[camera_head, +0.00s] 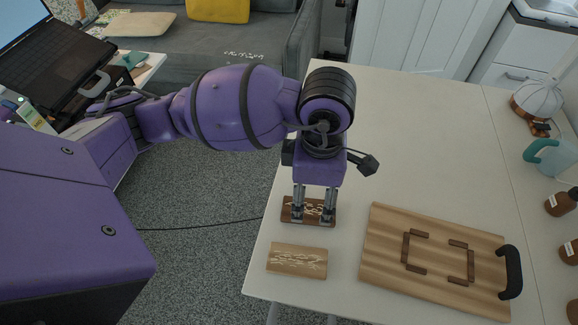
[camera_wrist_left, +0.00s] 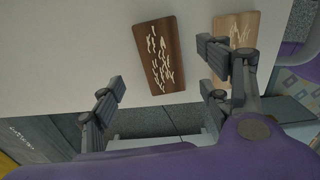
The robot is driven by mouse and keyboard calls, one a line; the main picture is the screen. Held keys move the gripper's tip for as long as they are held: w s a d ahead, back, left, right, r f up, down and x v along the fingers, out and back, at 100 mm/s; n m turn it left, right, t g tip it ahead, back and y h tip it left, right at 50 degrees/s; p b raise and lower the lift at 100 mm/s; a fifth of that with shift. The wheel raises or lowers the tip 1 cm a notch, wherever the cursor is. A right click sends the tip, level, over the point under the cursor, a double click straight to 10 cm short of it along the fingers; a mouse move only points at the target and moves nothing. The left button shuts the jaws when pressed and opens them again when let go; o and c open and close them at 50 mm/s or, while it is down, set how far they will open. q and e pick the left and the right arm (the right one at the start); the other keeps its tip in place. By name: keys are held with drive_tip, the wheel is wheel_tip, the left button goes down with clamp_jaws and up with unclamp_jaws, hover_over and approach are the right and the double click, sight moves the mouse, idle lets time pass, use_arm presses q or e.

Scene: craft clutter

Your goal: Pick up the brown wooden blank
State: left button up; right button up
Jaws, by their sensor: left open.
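The brown wooden blank (camera_head: 313,208) is a dark rectangular plate with pale marks, lying flat near the table's left edge. It also shows in the left wrist view (camera_wrist_left: 160,55). My left gripper (camera_head: 313,219) is open, pointing down over the blank, with its fingers covering parts of it in the head view. In the left wrist view, the open fingers (camera_wrist_left: 161,84) stand to either side of the blank, with nothing between them gripped. I cannot tell how high the fingertips are above the table. My right gripper is not in view.
A lighter tan blank (camera_head: 297,262) with pale marks lies close by, nearer the table's front edge. A striped wooden board (camera_head: 385,245) with brown corner brackets (camera_head: 413,250) and a black handle (camera_head: 511,272) lies to the right. The table (camera_head: 420,140) behind is clear.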

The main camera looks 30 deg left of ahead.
sight(309, 210)
use_arm(q)
wheel_tip(309, 210, down, 5)
drive_tip(key=shift+s+a+r, duration=0.15)
drive_tip(key=shift+r, duration=0.05)
drive_tip(key=shift+f, duration=0.45)
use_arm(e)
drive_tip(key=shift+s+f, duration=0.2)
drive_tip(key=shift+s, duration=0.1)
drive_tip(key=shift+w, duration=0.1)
use_arm(q)
drive_tip(key=shift+c, duration=1.3)
drive_tip(key=c, duration=1)
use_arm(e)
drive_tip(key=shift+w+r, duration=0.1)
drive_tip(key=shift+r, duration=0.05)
use_arm(q)
drive_tip(key=shift+r, duration=0.1)
